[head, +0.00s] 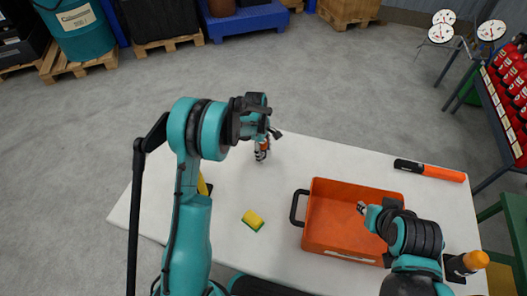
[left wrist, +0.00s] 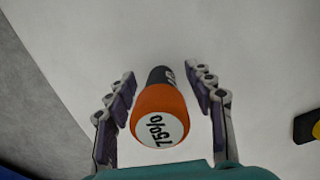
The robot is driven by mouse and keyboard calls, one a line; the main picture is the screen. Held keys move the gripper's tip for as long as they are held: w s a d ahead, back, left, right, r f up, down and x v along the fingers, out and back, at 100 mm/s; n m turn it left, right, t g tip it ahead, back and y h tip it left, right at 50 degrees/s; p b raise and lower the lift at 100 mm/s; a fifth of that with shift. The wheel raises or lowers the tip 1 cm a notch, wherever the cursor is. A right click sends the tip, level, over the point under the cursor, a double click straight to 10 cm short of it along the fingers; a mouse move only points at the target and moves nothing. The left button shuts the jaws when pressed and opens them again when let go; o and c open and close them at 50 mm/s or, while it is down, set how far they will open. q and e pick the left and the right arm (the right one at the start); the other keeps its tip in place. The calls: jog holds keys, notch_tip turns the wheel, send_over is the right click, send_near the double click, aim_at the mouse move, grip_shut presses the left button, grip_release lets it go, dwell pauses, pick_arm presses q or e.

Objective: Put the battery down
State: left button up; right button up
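The battery (left wrist: 160,115) has an orange end with a white cap marked "75%" and a dark body. In the left wrist view it lies between the fingers of my left gripper (left wrist: 163,88), with a visible gap on each side. The gripper is open around it. In the head view my left gripper (head: 264,140) is low over the white table (head: 285,170), and only a small orange part of the battery (head: 262,152) shows below it. Contact between battery and table is hard to tell. My right gripper (head: 364,208) is over the orange bin; its fingers are too small to read.
The orange bin (head: 318,240) stands on the table. A yellow sponge (head: 253,220) lies left of it. The table around my left gripper is mostly clear.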

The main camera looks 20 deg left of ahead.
pick_arm(q)
jog(key=shift+r, duration=0.1)
jog(key=shift+r+p, duration=0.3)
jog(key=shift+r, duration=0.05)
jog(key=r+p, duration=0.1)
jog(key=r, duration=0.2)
jog(key=a+r+p, duration=0.1)
jog(key=r, duration=0.3)
jog(key=r+p, duration=0.1)
jog(key=r, duration=0.3)
jog(key=shift+a+r, duration=0.15)
jog(key=shift+a, duration=0.05)
jog(key=s+r+m+t, duration=0.3)
jog(key=s+r+m, duration=0.4)
jog(key=s+r, duration=0.45)
jog(key=s+r+m+t+y, duration=0.1)
jog(key=s+m+t, duration=0.3)
jog(key=s+m, duration=0.5)
jog(key=s, duration=0.5)
jog(key=shift+s+d, duration=0.15)
jog(key=shift+d, duration=0.2)
